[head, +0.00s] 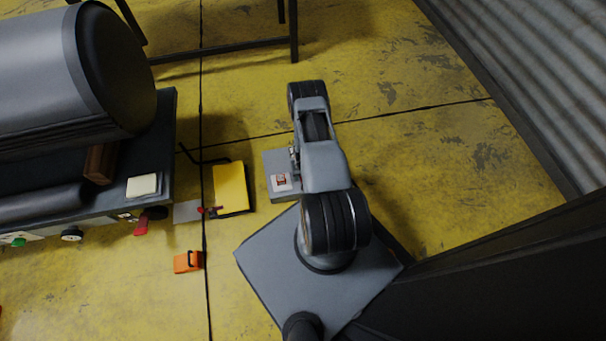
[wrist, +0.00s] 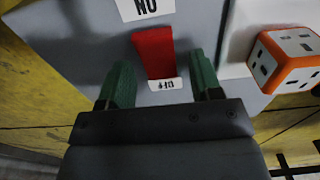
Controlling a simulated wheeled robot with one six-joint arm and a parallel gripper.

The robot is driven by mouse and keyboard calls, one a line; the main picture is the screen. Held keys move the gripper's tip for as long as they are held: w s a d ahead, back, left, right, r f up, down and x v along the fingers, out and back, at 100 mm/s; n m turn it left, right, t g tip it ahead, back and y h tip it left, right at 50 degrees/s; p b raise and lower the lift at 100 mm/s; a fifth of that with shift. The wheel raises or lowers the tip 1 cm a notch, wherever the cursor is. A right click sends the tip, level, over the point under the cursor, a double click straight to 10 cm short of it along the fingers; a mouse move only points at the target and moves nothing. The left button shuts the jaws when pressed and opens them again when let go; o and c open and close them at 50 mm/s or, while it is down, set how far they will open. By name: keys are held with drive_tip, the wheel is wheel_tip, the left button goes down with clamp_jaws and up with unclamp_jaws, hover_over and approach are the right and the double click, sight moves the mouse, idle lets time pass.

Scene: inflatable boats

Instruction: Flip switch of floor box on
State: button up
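The floor box (head: 274,160) is a grey box on the yellow floor, partly hidden under my arm in the head view. In the wrist view its grey face (wrist: 95,25) carries a red switch (wrist: 154,50). An upside-down ON label (wrist: 146,8) is at the top edge of the picture, and an OFF label (wrist: 166,84) is at the switch's near end. I cannot tell which way the switch is tipped. My gripper (wrist: 160,62) is open, its two green fingers apart on either side of the switch's near end. No contact is clear. The fingers are hidden in the head view.
An orange-and-white socket cube (wrist: 283,60) is right of the switch in the wrist view. A yellow case (head: 230,187) lies left of the box, and an orange item (head: 188,262) is on the floor. A rack (head: 60,207) bears a large tank (head: 45,70) at left.

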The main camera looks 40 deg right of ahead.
drive_tip(key=c, duration=0.9)
drive_tip(key=shift+s+a+r+t+h+p, duration=0.1)
drive_tip(key=shift+s+r+t+h+p, duration=0.15)
drive_tip(key=shift+t+p, duration=0.3)
drive_tip(key=shift+f+t+h, duration=0.15)
drive_tip(key=shift+t+h, duration=0.3)
drive_tip(key=shift+t, duration=0.3)
drive_tip(key=o, duration=0.9)
drive_tip(key=shift+o, duration=0.2)
drive_tip(key=p+v, duration=1.1)
drive_tip(key=v, duration=0.2)
drive_tip(key=shift+r, duration=0.4)
drive_tip(key=shift+s, duration=0.1)
